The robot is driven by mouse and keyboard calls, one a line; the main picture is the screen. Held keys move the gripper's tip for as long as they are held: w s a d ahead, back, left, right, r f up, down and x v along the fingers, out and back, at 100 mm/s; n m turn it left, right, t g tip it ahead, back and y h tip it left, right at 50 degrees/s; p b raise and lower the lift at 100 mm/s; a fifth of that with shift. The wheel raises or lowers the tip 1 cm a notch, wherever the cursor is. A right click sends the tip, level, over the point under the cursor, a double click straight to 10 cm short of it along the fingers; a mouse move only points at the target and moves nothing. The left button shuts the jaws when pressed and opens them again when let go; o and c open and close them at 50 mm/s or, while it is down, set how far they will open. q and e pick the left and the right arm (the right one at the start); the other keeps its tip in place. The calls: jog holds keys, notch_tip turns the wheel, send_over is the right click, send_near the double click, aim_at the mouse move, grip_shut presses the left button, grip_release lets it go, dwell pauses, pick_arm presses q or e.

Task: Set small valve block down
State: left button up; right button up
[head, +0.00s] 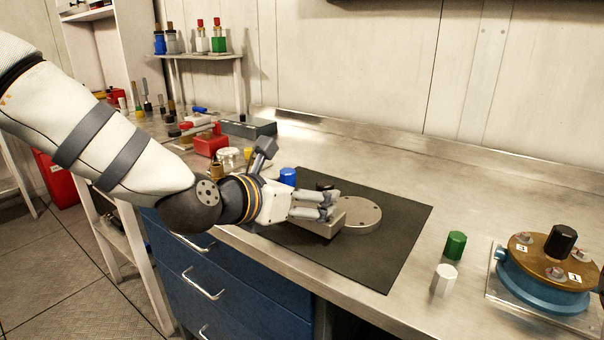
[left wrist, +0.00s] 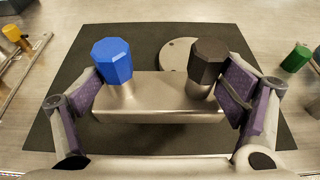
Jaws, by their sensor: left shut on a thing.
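The small valve block (head: 322,224) is a grey metal bar with a blue knob (head: 288,176) and a black knob (head: 324,185) on top. My left gripper (head: 326,204) is shut on it. In the left wrist view the block (left wrist: 158,105) lies level between the finger pads, with the blue knob (left wrist: 111,61) at left and the black knob (left wrist: 208,60) at right. The block is over the dark mat (head: 395,240), beside a round metal plate (head: 362,215). I cannot tell whether its underside touches the mat.
A green knob (head: 455,245) and a white knob (head: 445,279) stand right of the mat, near a brass-topped blue valve (head: 555,272). A red box (head: 211,144) and a grey case (head: 249,127) are behind my arm. The mat's right part is clear.

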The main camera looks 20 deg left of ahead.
pick_arm(q)
jog(key=shift+w+f, duration=0.3)
jog(key=shift+f, duration=0.9)
jog(key=shift+s+r, duration=0.1)
jog(key=shift+s, duration=0.15)
jog(key=o, duration=1.7)
jog(key=shift+f, duration=0.3)
